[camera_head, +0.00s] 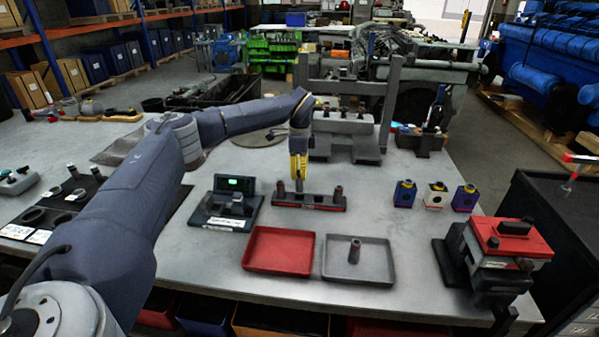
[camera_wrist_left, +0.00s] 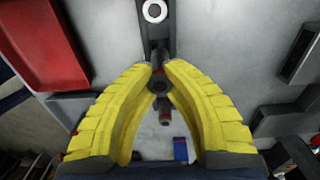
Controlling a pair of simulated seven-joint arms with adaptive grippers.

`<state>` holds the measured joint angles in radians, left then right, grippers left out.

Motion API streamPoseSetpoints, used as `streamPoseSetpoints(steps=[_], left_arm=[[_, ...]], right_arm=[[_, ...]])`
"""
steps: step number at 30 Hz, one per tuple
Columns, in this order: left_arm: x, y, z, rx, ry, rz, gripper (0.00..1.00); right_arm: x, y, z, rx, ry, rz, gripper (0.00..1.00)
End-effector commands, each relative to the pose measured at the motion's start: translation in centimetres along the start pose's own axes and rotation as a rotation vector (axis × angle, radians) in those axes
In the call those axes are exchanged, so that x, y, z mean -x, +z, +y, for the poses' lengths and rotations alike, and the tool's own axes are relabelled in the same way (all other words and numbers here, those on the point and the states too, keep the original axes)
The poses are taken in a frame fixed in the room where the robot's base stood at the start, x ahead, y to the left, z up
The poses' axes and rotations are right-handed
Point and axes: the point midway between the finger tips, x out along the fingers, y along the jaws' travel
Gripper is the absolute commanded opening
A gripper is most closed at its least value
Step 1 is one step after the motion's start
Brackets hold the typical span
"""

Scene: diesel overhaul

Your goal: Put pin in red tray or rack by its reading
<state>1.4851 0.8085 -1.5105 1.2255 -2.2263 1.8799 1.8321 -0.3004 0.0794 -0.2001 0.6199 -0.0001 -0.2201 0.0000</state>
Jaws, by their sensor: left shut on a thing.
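My left gripper (camera_head: 299,178) points down over the left part of the dark rack (camera_head: 320,202). Its yellow fingers are shut on a small dark pin (camera_wrist_left: 158,80), which the fingers partly hide. I cannot tell whether the pin's lower end is seated in the rack or just above it. Another pin (camera_head: 339,193) stands upright at the rack's right end. The red tray (camera_head: 262,265) lies in front of the rack and looks empty; it also shows in the left wrist view (camera_wrist_left: 45,45). My right gripper is not in view.
A grey tray (camera_head: 380,272) with an upright pin (camera_head: 354,250) lies right of the red tray. A gauge with a green display (camera_head: 233,186) stands left of the rack. A grey fixture (camera_head: 343,125) stands behind.

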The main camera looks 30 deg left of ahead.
Motion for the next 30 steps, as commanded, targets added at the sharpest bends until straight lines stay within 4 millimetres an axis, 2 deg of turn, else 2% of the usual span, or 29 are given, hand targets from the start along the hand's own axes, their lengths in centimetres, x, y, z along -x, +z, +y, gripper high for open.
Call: streamPoseSetpoints(steps=[14,30], left_arm=[[-0.1,0.0,0.0,0.0,0.0,0.0,0.0],[-1.2,0.0,0.0,0.0,0.0,0.0,0.0]], right_arm=[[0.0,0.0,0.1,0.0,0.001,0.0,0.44],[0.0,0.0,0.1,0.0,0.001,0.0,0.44]])
